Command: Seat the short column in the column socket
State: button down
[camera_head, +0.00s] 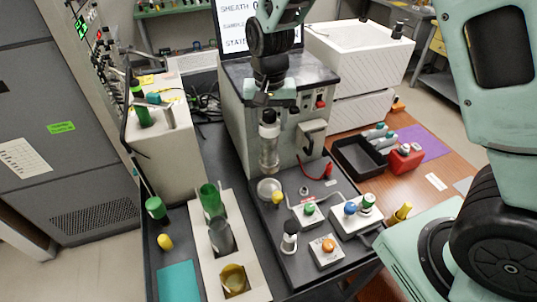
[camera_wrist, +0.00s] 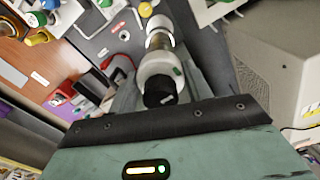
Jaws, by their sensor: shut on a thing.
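The short column (camera_head: 268,150) is a clear tube with a white collar and a black cap, held upright in front of the grey machine. My gripper (camera_head: 268,103) is shut on its upper end from above. In the wrist view the column (camera_wrist: 159,62) points away from my gripper, its black cap nearest. A round pale ring (camera_head: 268,188), which looks like the column socket, sits on the dark board just below the column's lower end. The column's end seems slightly above it; I cannot tell if they touch. The ring's inside is partly hidden.
The grey machine (camera_head: 238,120) stands close behind the column. A yellow knob (camera_head: 278,197), a green-knobbed block (camera_head: 308,210) and a red lead (camera_head: 328,170) are near the ring. A white rack (camera_head: 205,265) with coloured cups is at left, a black tray (camera_head: 358,158) at right.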

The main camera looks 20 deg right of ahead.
aim_at(269, 155)
notch_tip(269, 155, down, 12)
jog(key=p, duration=0.3)
jog(key=shift+r, duration=0.25)
jog(key=shift+f, duration=0.1)
jog(key=c, duration=0.6)
grip_release()
jog(key=shift+c, duration=0.2)
notch_tip(269, 155, up, 12)
jog(key=b, duration=0.4)
jog(key=shift+a, duration=0.1)
jog(key=s+a+r+n, duration=0.2)
jog(key=s+n, duration=0.2)
jog(key=s, duration=0.5)
jog(key=s+a+r+n, duration=0.2)
jog(key=s+r+n, duration=0.1)
jog(key=s, duration=0.6)
jog(key=s+a+r+n, duration=0.2)
jog(key=s+n, duration=0.2)
jog(key=s, duration=0.5)
jog(key=shift+r+n+y, duration=0.3)
jog(key=shift+n, duration=0.1)
